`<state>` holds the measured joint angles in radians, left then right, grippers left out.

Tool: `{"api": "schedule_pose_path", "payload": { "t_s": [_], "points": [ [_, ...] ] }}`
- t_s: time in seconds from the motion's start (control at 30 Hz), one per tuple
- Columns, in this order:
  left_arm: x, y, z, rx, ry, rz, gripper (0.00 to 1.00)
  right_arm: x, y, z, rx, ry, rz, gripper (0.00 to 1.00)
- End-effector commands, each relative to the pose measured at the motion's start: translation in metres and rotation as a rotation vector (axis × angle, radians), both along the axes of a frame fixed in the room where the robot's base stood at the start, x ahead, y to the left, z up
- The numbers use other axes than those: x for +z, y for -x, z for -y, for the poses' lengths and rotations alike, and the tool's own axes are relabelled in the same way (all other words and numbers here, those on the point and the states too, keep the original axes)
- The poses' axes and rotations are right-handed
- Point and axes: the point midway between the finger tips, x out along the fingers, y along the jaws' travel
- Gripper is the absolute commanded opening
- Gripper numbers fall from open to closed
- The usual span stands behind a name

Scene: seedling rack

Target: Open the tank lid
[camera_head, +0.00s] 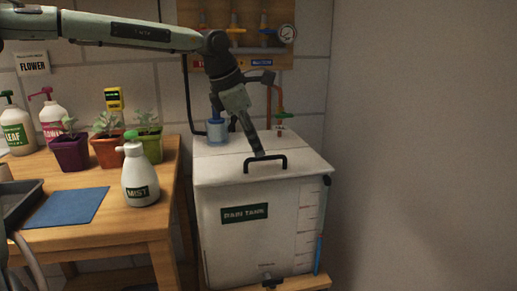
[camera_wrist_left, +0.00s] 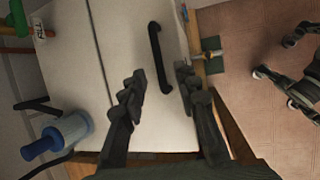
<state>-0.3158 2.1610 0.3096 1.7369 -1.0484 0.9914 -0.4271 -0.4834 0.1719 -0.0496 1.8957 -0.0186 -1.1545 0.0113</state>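The white rain tank (camera_head: 258,225) stands on a low wooden stand and carries a dark "RAIN TANK" label. Its lid (camera_head: 225,174) lies flat and closed, with a seam across the top behind the front panel. A black bar handle (camera_head: 280,165) sits on the lid near the front. My left gripper (camera_head: 258,153) points down at the handle's left end. In the left wrist view, its fingers (camera_wrist_left: 161,88) are apart, with the black handle (camera_wrist_left: 155,50) lying between and beyond them. Whether a finger touches the handle is unclear. My right gripper is not in view.
A wooden table (camera_head: 150,222) left of the tank holds a MIST spray bottle (camera_head: 140,180), several potted seedlings and a blue mat (camera_head: 68,207). A blue-capped filter (camera_head: 217,131) and pipes stand behind the lid. Wall is at right.

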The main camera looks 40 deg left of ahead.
Motion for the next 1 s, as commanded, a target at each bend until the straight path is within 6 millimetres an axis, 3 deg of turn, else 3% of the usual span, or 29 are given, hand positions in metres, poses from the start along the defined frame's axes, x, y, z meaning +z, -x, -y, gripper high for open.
{"api": "schedule_pose_path", "payload": {
  "t_s": [0.2, 0.53, 0.8, 1.0],
  "points": [
    [-0.022, -0.010, 0.003, -0.001, -0.002, -0.001, 0.31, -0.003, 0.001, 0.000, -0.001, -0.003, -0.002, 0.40],
    [-0.026, -0.012, 0.003, -0.001, -0.001, 0.001, 0.31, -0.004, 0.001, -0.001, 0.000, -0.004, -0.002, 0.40],
    [-0.026, -0.012, 0.003, -0.001, -0.001, 0.001, 0.00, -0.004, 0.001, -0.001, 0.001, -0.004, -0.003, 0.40],
    [-0.026, -0.011, 0.003, -0.001, -0.001, 0.001, 0.00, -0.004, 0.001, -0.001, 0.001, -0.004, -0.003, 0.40]
  ]
}}
